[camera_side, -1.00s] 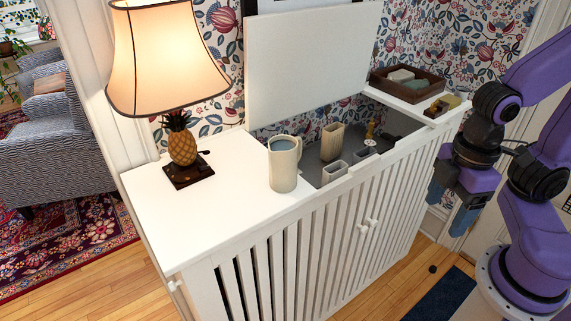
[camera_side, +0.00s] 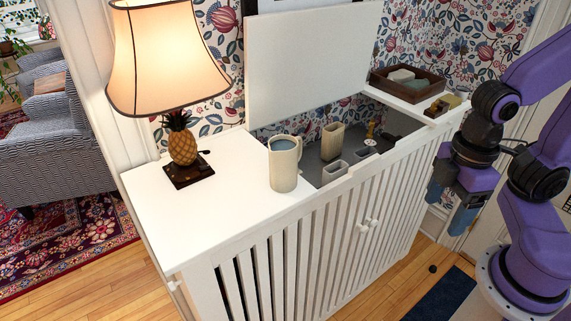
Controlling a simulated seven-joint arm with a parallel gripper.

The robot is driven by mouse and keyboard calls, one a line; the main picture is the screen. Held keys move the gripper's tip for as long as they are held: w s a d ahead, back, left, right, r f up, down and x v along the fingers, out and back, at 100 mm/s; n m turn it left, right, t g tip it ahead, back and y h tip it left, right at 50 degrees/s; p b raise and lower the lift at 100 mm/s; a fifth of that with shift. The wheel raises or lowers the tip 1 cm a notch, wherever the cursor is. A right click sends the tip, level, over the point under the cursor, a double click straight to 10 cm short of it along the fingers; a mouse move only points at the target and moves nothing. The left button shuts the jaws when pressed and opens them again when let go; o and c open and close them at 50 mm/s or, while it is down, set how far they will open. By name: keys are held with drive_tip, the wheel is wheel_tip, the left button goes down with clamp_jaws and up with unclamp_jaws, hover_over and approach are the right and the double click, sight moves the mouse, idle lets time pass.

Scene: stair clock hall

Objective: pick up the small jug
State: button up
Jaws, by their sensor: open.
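A lamp with a pineapple base (camera_side: 182,146) stands left of the jug. A raised white lid (camera_side: 310,65) backs the open compartment, which holds several small containers, including a tall beige one (camera_side: 332,141). A brown tray (camera_side: 408,86) sits at the right. The top's front left is clear.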

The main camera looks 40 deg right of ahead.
drive_tip(key=w+a+r+m, duration=0.2)
drive_tip(key=w+a+r, duration=0.2)
drive_tip(key=w, duration=0.5)
drive_tip(key=w+a+r+m, duration=0.2)
drive_tip(key=w+a+r, duration=0.2)
drive_tip(key=w, duration=0.4)
wheel_tip(320, 180, up, 4)
drive_tip(key=m, duration=0.3)
hover_over(289, 160)
drive_tip(key=s+d, duration=0.3)
drive_tip(key=w+d+r+m, duration=0.2)
drive_tip(key=w+r, duration=0.1)
drive_tip(key=w, duration=0.5)
drive_tip(key=f, duration=1.2)
drive_tip(key=shift+s+d, duration=0.15)
drive_tip(key=shift+s, duration=0.1)
drive_tip(key=shift+d+f, duration=0.2)
drive_tip(key=shift+f, duration=2.6)
drive_tip(key=shift+c, duration=0.4)
clamp_jaws()
